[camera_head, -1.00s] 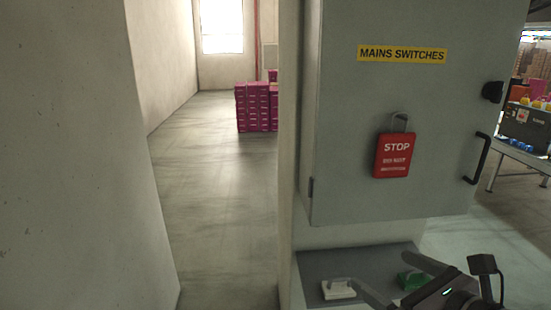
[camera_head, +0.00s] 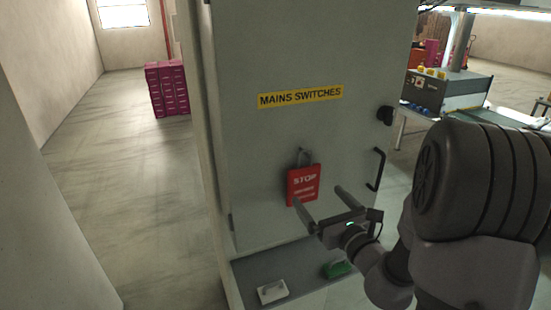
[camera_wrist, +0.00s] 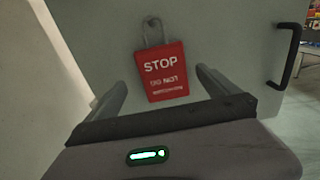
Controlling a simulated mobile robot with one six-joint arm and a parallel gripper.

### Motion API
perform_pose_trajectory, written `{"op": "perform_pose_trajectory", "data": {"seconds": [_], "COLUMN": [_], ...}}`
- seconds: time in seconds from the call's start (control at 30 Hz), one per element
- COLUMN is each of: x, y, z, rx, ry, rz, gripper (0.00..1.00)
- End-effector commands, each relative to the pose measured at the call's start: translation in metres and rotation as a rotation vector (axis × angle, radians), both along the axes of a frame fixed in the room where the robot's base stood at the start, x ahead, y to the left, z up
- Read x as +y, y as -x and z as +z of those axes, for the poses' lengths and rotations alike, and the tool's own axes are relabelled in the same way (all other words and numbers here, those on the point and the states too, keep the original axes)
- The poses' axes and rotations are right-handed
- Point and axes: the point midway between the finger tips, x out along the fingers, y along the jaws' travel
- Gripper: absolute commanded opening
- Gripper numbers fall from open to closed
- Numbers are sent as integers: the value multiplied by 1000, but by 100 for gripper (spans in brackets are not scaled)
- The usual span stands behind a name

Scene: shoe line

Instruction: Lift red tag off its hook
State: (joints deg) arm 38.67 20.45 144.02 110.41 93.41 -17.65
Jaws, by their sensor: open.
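The red tag (camera_head: 303,185) reads STOP and hangs by a grey loop at its top from the hook (camera_head: 301,153) on the grey cabinet door. It also shows in the wrist view (camera_wrist: 163,74), ahead of my gripper and between the lines of its two fingers. My gripper (camera_head: 321,196) is open and empty, just in front of and slightly below the tag, with a finger to each side. In the wrist view the fingertips (camera_wrist: 160,78) appear apart from the tag. The hook itself is mostly hidden behind the loop.
The cabinet (camera_head: 265,50) has a yellow MAINS SWITCHES label (camera_head: 301,97), a black knob (camera_head: 385,115) and a black handle (camera_head: 376,169) right of the tag. Below, a grey shelf (camera_head: 302,285) holds a white tag (camera_head: 272,291) and a green tag (camera_head: 337,269). Magenta boxes (camera_head: 168,88) stand behind left.

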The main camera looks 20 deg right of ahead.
Motion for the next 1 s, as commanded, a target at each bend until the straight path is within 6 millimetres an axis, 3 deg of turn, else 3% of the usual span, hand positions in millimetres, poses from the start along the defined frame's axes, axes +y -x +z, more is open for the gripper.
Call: {"op": "perform_pose_trajectory", "data": {"seconds": [0.4, 0.67, 0.9, 0.93, 1.0], "x": [0, 0, 0, 0, 0], "y": [-70, -75, -75, -75, -75], "z": [6, 4, 4, 4, 4], "rx": [-2, -3, -2, -2, -2], "ry": [1, 1, 1, 1, 1], "rz": [3, 1, 1, 1, 1], "gripper": [100, 100, 53, 48, 48]}}
